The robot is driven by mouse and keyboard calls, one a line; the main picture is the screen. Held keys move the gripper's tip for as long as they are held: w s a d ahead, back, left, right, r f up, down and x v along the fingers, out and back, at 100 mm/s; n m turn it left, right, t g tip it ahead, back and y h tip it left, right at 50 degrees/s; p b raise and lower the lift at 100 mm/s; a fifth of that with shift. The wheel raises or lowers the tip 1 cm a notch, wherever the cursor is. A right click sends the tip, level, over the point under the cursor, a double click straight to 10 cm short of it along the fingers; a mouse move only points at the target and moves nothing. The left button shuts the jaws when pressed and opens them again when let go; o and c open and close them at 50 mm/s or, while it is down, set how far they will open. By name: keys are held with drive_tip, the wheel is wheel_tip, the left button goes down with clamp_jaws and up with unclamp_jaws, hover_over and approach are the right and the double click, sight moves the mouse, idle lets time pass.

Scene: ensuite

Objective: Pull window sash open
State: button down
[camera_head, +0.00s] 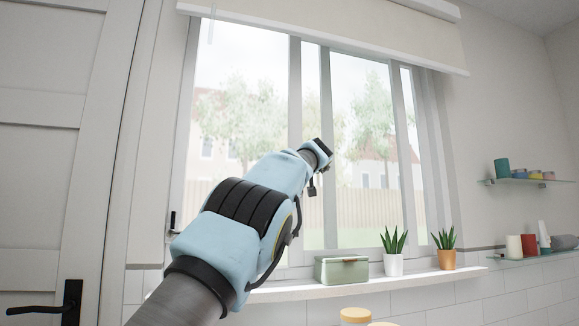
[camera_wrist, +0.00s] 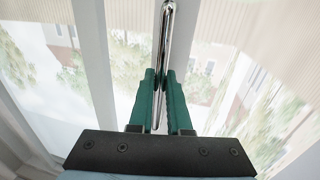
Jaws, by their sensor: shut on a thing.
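The window (camera_head: 296,100) fills the middle of the head view, with white upright frame members and trees and a fence outside. My arm reaches up to it, and its wrist end is in front of the middle stiles. My gripper (camera_wrist: 161,76) shows in the wrist view, its two green fingers shut on a slim chrome handle bar (camera_wrist: 166,35). The bar runs upward from between the fingers. A white upright frame member (camera_wrist: 92,50) stands to its left. The fingers and handle are hidden in the head view. I cannot tell how far the sash stands open.
A rolled-down blind (camera_head: 330,35) covers the window top. The sill (camera_head: 300,292) holds a green box (camera_head: 341,270) and two potted plants (camera_head: 393,264) (camera_head: 446,259). A door (camera_head: 45,150) is at left. Glass shelves (camera_head: 530,181) with small items are at right.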

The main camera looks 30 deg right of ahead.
drive_tip(key=shift+s+d, duration=0.1)
drive_tip(key=shift+d, duration=0.2)
drive_tip(key=c, duration=0.9)
unclamp_jaws()
drive_tip(key=shift+a, duration=0.1)
drive_tip(key=shift+o, duration=0.2)
drive_tip(key=b+v, duration=0.8)
drive_tip(key=v, duration=0.2)
drive_tip(key=shift+s, duration=0.3)
drive_tip(key=shift+a+f, duration=0.1)
drive_tip(key=shift+a, duration=0.05)
